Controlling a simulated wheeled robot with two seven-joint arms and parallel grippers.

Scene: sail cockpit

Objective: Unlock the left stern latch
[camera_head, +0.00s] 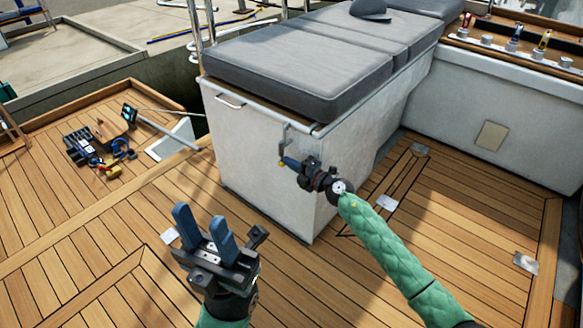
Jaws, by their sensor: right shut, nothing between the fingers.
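A small grey metal latch (285,138) hangs at the near corner of the white bench box (262,165), just under the cushion edge. A small yellow tip (281,163) shows at its lower end. My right gripper (285,161) is at this lower end, its blue fingers shut and close to the yellow tip. I cannot tell whether they touch it. My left gripper (203,219) is over the deck, to the left of and below the latch, with its two blue fingers apart and nothing between them.
A grey cushion (300,55) covers the bench. A rail handle (228,102) is on its left face. Dark gear (85,148) lies on the wooden deck at the left. A white wall with a ledge of fittings (515,60) stands at the right. The near deck is mostly clear.

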